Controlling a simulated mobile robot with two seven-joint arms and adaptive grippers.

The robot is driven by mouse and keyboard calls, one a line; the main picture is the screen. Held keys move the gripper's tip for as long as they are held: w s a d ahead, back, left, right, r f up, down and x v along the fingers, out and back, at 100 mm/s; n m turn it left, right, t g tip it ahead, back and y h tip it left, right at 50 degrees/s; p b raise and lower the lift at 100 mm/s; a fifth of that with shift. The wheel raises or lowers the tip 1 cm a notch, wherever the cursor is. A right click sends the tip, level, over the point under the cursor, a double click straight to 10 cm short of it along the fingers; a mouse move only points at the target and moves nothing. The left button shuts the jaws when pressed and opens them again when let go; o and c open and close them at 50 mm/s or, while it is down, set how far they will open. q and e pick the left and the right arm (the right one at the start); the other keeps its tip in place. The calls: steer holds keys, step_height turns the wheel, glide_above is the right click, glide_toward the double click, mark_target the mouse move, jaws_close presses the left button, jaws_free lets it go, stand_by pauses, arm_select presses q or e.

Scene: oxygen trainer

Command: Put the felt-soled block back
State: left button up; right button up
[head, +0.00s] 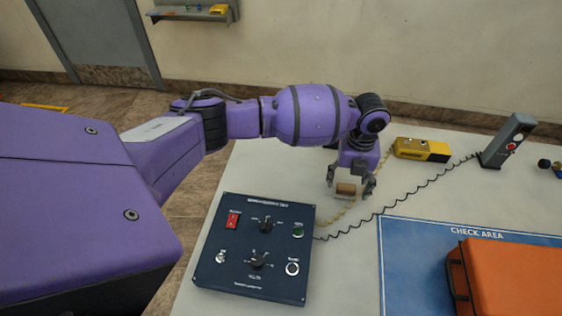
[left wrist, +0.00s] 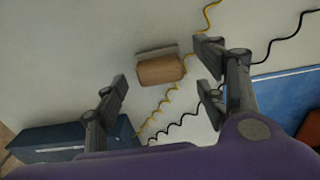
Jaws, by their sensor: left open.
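The felt-soled block (head: 345,189) is a small brown wooden block with a pale grey layer along one side. It lies on the light table behind the dark blue control panel (head: 254,247). My left gripper (head: 350,187) points down over it, open and empty, with a finger on either side. In the left wrist view the block (left wrist: 160,70) shows between the spread fingertips of my left gripper (left wrist: 163,78). No contact shows, and I cannot tell how high the fingertips are above the table. My right gripper is not in view.
A coiled yellow cable runs close by the block, and a black coiled cable (head: 408,203) crosses to a grey handset (head: 508,140). A yellow box (head: 422,149) stands behind. At right, an orange case (head: 510,275) sits on the blue check area (head: 405,270).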

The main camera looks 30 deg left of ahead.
mark_target(347, 187)
arm_select(q)
step_height(347, 187, up, 10)
steer(key=shift+f, duration=0.15)
steer(key=shift+f, duration=0.1)
stand_by(0.5)
